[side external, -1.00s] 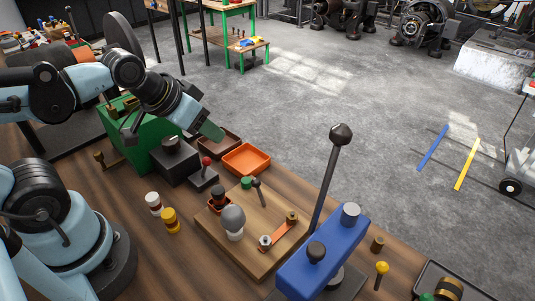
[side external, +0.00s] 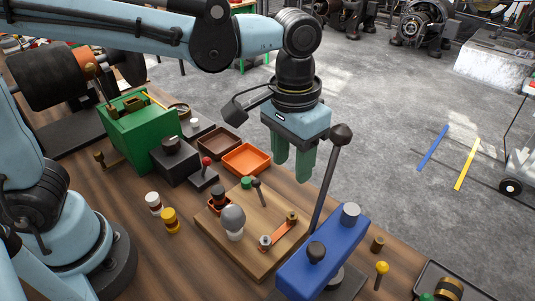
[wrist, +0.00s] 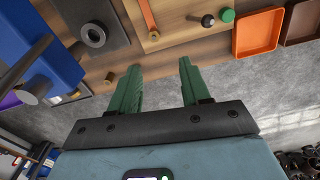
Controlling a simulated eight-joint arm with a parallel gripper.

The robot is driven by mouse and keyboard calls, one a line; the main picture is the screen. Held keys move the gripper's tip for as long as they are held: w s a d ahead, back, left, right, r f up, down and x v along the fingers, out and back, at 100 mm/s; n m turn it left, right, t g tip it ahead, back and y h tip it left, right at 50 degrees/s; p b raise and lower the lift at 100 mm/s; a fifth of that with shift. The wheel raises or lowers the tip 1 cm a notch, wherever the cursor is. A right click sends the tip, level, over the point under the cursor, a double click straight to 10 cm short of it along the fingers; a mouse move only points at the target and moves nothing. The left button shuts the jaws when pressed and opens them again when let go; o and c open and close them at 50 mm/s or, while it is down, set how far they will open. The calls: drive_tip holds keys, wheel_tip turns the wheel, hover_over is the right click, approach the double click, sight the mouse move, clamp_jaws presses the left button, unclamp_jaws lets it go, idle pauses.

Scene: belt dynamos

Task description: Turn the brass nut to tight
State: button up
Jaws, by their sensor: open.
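The brass nut (side external: 291,218) is at the right end of an orange strip (side external: 280,233) on the wooden board (side external: 226,245). A silver hex nut (side external: 265,242) is at the strip's other end. In the wrist view the brass nut (wrist: 154,36) shows small at the strip's end, beyond the fingertips. My gripper (side external: 292,168) points down with its green fingers apart and empty, well above and behind the board in the side view. Its open fingers also show in the wrist view (wrist: 160,66). The nut's tightness cannot be told.
A blue press (side external: 322,255) with a tall black-knobbed lever (side external: 328,180) stands right of the board, close to my gripper. An orange tray (side external: 246,160) and a brown tray (side external: 217,142) lie behind the board. A grey bulb (side external: 233,218) and a dark-knobbed post (side external: 257,185) rise from the board.

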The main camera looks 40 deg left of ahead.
sight(292, 215)
drive_tip(key=f, duration=0.8)
drive_tip(key=d+f, duration=0.1)
drive_tip(key=f, duration=0.3)
drive_tip(key=shift+d+f, duration=0.1)
drive_tip(key=shift+f, duration=0.1)
clamp_jaws()
